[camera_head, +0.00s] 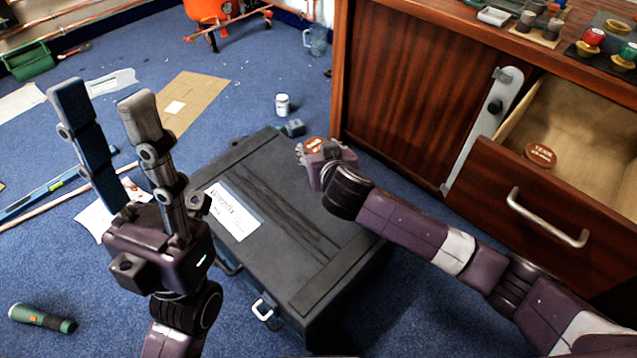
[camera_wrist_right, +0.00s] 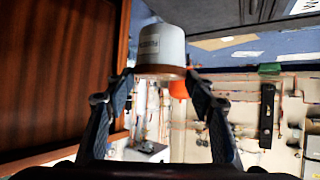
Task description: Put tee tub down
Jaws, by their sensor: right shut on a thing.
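My right gripper (camera_head: 318,160) is shut on a white tub with a brown lid. The tub's brown lid (camera_head: 315,144) shows just beyond the fingers, over the far right corner of the dark case. In the right wrist view the tub (camera_wrist_right: 161,46) sits between the fingertips (camera_wrist_right: 160,76), with its lid edge near them. Lettering on the tub is too small to read. Whether the tub touches the case cannot be told. My left gripper (camera_head: 103,97) is open and empty, pointing up left of the case.
The dark case (camera_head: 290,215) with a white label lies on the blue carpet. A wooden cabinet (camera_head: 410,95) has an open drawer (camera_head: 545,200) holding another brown-lidded tub (camera_head: 540,155). A small white jar (camera_head: 282,104) and cardboard (camera_head: 190,98) lie beyond the case.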

